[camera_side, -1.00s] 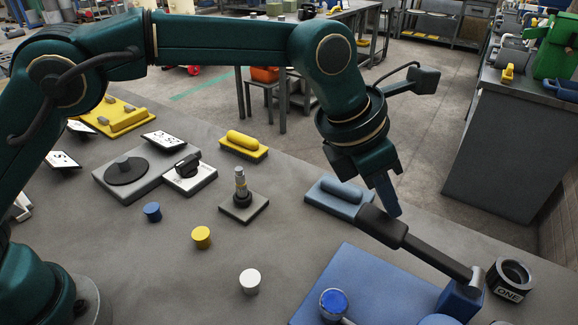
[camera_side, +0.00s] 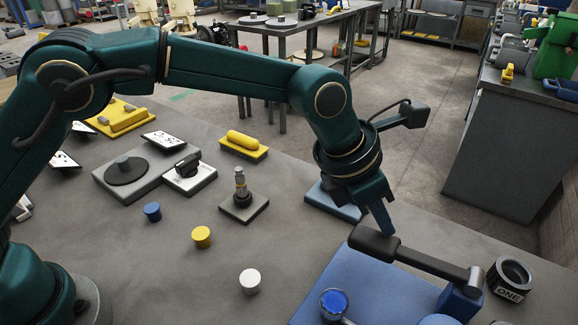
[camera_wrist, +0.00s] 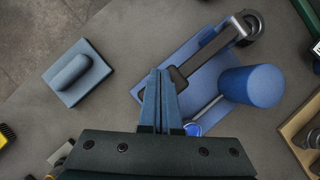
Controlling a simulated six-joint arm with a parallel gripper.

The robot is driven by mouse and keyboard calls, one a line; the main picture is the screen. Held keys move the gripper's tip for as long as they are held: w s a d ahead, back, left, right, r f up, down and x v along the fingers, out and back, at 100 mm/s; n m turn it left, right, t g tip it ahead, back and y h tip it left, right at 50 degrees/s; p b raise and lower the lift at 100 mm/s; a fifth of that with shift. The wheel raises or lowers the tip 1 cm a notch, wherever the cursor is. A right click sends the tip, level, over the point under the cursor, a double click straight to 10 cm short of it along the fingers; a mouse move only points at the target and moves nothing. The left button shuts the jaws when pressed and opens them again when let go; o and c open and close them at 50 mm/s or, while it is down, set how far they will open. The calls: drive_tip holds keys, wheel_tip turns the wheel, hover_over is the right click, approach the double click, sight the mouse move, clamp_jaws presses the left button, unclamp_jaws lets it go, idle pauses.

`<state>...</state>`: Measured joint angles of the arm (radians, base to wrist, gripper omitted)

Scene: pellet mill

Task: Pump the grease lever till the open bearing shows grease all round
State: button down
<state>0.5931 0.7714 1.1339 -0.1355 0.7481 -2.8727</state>
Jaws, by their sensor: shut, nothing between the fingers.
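The grease lever (camera_side: 430,262) has a black grip and a grey shaft, hinged on a blue post (camera_side: 461,300) at the lower right; it also shows in the wrist view (camera_wrist: 215,56). My gripper (camera_side: 388,230) is shut and empty, its fingertips at the black grip's far side near its free end. The wrist view shows the fingers (camera_wrist: 161,74) beside the grip; I cannot tell whether they touch. A small round cup with a blue face (camera_side: 334,303), perhaps the open bearing, sits on the blue base plate (camera_side: 355,272). I cannot make out grease all round.
A black ring marked ONE (camera_side: 510,279) stands right of the lever. A blue handled block (camera_side: 333,200) lies behind, partly hidden by my gripper. White (camera_side: 249,281), yellow (camera_side: 202,237) and blue (camera_side: 152,211) knobs stand left. A blue cylinder (camera_wrist: 252,86) stands beside the lever.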

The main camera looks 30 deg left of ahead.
drive_tip(key=shift+f, duration=0.75)
drive_tip(key=shift+r, duration=3.7)
drive_tip(key=shift+a, duration=0.1)
